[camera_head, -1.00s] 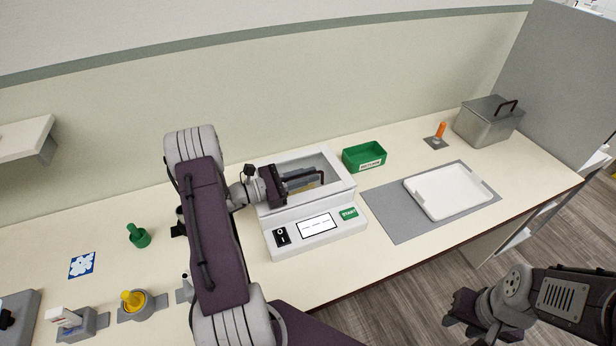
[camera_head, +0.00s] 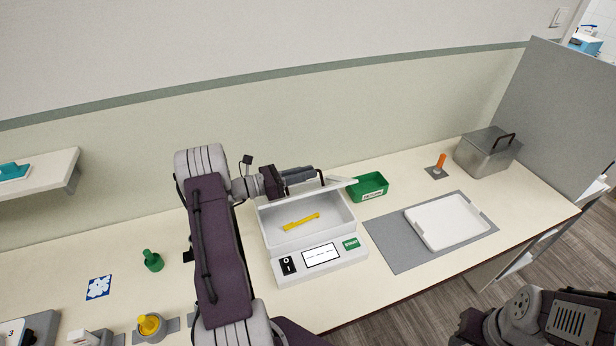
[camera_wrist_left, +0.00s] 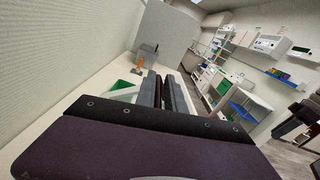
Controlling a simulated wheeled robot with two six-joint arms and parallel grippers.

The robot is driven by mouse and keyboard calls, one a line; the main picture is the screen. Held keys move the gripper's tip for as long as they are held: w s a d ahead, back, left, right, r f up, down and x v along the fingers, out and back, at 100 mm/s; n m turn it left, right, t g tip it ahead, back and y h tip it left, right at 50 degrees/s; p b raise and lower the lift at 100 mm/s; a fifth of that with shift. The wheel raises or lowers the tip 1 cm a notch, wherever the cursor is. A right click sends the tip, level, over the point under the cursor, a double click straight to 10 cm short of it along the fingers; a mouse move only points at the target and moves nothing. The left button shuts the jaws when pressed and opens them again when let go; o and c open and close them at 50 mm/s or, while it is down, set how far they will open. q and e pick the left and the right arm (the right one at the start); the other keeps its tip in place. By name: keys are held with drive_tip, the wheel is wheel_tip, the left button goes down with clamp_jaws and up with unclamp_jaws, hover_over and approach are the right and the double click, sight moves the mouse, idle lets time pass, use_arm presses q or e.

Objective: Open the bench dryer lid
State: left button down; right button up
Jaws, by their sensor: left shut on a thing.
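The bench dryer (camera_head: 318,256) is a white box on the counter with a switch, a display and a green START button on its sloped front. Its lid (camera_head: 338,185) is raised at a tilt above the chamber, and a yellow object (camera_head: 300,221) lies inside. My left gripper (camera_head: 318,174) is shut on the dark lid handle (camera_head: 321,178) at the lid's top. In the left wrist view the gripper fingers (camera_wrist_left: 168,92) lie close together, with a white edge of the lid beside them. My right arm shows at the lower right; its fingertips are out of view.
A green bin (camera_head: 369,187) stands close to the right of the dryer. Further right are a white tray (camera_head: 448,221) on a grey mat (camera_head: 392,252), an orange-handled item (camera_head: 440,162) and a metal box (camera_head: 487,152). A green-topped item (camera_head: 152,261) stands left.

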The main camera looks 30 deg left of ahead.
use_arm(q)
drive_tip(key=shift+w+a, duration=0.1)
drive_tip(key=shift+a, duration=0.05)
idle(0.3)
drive_tip(key=c, duration=1.6)
unclamp_jaws()
drive_tip(key=shift+o, duration=0.4)
drive_tip(key=shift+w+a+f, duration=0.1)
drive_tip(key=shift+a, duration=0.15)
drive_tip(key=b+v, duration=0.2)
drive_tip(key=v, duration=0.7)
drive_tip(key=shift+f+b, duration=0.1)
drive_tip(key=shift+b, duration=0.2)
